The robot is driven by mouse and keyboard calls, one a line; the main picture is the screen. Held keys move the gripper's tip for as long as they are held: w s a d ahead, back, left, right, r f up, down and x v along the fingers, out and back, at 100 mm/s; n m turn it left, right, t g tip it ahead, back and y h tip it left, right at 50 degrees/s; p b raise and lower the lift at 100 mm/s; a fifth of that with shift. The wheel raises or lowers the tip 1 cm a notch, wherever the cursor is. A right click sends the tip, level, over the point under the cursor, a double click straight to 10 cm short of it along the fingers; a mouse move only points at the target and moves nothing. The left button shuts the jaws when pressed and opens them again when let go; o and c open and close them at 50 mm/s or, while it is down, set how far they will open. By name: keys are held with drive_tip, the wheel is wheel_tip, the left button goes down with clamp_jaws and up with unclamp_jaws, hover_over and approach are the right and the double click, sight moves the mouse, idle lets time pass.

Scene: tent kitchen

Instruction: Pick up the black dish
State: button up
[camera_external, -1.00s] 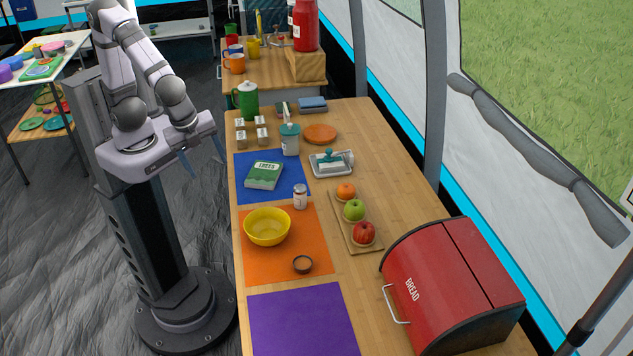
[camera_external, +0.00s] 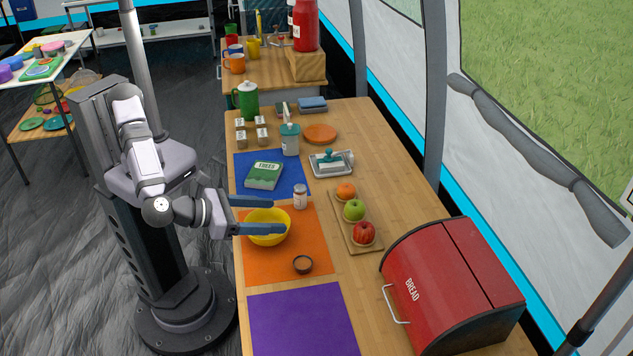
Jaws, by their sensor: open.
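A white jar (camera_external: 300,197) stands close beyond the fingertips. A wooden board (camera_external: 354,222) with fruit lies to the right, and a red bread box (camera_external: 455,285) stands at lower right. The purple mat (camera_external: 303,322) is empty. A green book (camera_external: 263,176) lies on a blue mat.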

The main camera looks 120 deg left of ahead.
approach(301, 263)
drive_tip(key=shift+w+a+f, duration=0.25)
drive_tip(key=shift+w+a, duration=0.15)
drive_tip(key=shift+a, duration=0.05)
drive_tip(key=shift+p+x, duration=0.75)
drive_tip(key=shift+x, duration=2.85)
drive_tip(key=c, duration=1.2)
